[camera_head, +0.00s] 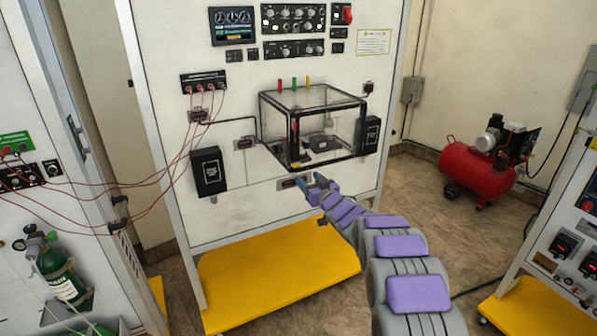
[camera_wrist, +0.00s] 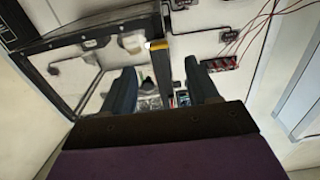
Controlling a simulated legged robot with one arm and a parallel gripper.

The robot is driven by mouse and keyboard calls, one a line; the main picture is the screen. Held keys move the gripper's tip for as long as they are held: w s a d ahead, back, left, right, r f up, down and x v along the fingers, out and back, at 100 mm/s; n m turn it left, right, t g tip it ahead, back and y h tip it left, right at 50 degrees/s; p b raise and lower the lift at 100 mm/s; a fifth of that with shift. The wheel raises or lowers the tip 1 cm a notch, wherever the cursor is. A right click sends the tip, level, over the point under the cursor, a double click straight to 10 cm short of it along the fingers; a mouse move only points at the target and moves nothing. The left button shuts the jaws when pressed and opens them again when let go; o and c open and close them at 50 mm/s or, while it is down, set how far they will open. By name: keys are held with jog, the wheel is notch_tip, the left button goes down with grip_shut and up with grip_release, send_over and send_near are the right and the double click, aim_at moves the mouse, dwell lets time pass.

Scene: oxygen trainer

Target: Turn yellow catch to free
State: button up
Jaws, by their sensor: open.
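A clear box (camera_head: 313,99) with black edges is mounted on the white panel. Three small upright tabs stand on its top edge: red (camera_head: 280,85), green (camera_head: 294,83) and yellow (camera_head: 308,79). I cannot tell whether the yellow one is the catch. My gripper (camera_head: 317,182) is below the box's lower front edge, apart from the tabs. In the wrist view, my gripper (camera_wrist: 162,88) has its two fingers spread with nothing held between them. A small yellow-and-white end (camera_wrist: 158,45) shows on a dark bar beyond the fingers; its position is unclear.
Black boxes (camera_head: 209,171) and (camera_head: 372,134) flank the clear box. Red cables (camera_head: 172,160) hang at the left. A yellow base (camera_head: 278,283) juts from the panel's foot. A red compressor (camera_head: 474,170) stands at the right. Floor between is open.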

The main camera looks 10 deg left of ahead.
aim_at(297, 165)
jog(key=x, duration=0.8)
jog(key=shift+f, duration=0.1)
jog(key=shift+w, duration=0.15)
dwell(0.4)
jog(key=c, duration=1)
jog(key=shift+c, duration=0.2)
